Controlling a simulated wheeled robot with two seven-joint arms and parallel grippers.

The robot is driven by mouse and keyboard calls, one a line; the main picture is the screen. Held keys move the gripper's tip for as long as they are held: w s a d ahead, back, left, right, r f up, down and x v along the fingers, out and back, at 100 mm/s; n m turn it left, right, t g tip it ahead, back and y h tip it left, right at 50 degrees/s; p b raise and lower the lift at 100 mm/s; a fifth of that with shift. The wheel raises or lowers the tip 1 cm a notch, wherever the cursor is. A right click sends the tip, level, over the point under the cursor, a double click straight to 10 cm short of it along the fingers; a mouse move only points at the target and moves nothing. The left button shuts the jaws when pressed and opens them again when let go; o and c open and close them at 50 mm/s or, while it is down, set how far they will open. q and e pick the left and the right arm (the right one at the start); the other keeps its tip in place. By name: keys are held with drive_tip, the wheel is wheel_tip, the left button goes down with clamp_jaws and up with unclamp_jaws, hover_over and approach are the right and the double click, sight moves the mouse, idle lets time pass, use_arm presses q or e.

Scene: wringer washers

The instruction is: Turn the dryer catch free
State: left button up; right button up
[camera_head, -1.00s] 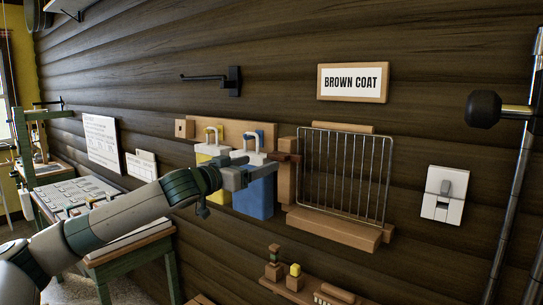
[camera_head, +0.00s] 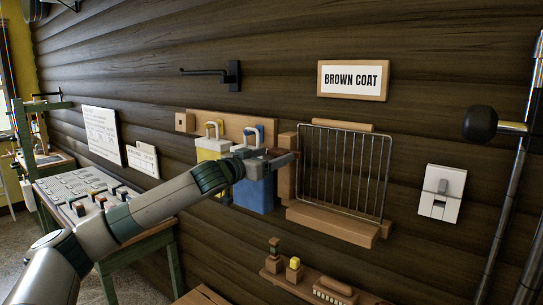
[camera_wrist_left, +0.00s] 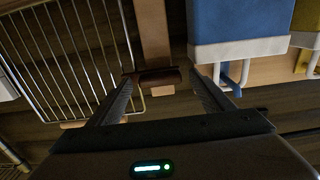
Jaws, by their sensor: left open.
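The dryer is a wire rack (camera_head: 345,172) on the wall, with a wooden post (camera_head: 286,184) on its left side. The catch, a dark brown bar (camera_head: 280,153), lies across the upper part of that post and is partly hidden by my left gripper in the head view. My left gripper (camera_head: 283,161) is open at the catch. In the left wrist view the catch (camera_wrist_left: 158,75) shows roughly between the two open fingertips (camera_wrist_left: 164,83); I cannot tell whether they touch it. My right gripper is out of view.
Yellow (camera_head: 212,150) and blue (camera_head: 254,197) containers hang on the wall just left of the post, close to my left gripper. A small shelf (camera_head: 310,288) with brushes is below. A white switch (camera_head: 441,193) and a black knob (camera_head: 481,124) are at right.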

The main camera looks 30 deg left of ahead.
use_arm(q)
drive_tip(key=shift+c, duration=0.5)
drive_tip(key=c, duration=1.4)
